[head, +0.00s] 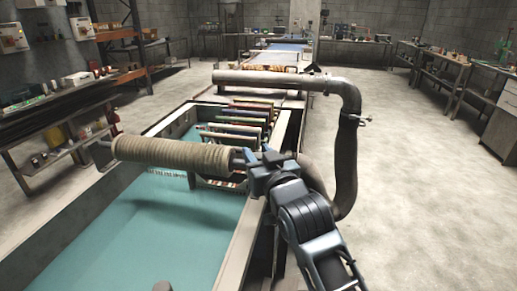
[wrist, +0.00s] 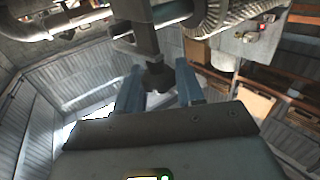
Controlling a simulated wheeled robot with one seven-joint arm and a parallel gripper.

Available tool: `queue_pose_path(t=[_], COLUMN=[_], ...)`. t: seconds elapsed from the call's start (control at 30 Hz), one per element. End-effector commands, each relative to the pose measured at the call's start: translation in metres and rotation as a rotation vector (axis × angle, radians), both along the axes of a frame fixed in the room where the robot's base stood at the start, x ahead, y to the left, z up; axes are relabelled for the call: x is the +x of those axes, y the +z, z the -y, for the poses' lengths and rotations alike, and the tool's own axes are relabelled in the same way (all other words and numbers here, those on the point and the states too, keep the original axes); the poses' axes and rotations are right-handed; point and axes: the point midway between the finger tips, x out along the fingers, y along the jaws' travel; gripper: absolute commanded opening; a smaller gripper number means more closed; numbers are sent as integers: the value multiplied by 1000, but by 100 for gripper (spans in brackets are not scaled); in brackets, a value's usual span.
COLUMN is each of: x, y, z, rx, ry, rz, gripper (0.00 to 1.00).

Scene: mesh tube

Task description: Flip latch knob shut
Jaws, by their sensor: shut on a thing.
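The latch knob (wrist: 158,77) is a dark rounded piece at the end of a grey bar (wrist: 139,38) in the wrist view. My gripper (wrist: 160,88) has its two blue fingers on either side of the knob and is shut on it. In the head view my gripper (head: 249,163) is at the right end of a roller wrapped in beige mesh (head: 172,155). The knob is hidden there behind the fingers. The frames do not show clearly whether the latch is open or shut.
The roller lies across a long tank with teal liquid (head: 170,240) and a pale rim (head: 227,258). A large bent pipe (head: 345,95) stands close behind and right of my gripper. Several coloured rollers (head: 240,125) lie beyond. The concrete floor (head: 420,180) at right is clear.

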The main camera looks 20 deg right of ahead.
Motion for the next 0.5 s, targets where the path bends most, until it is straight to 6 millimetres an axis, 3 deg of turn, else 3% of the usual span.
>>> queue_pose_path(t=[0.5], x=[0], y=[-5], z=[2], rx=[6], ry=[169], rz=[0], gripper=[7])
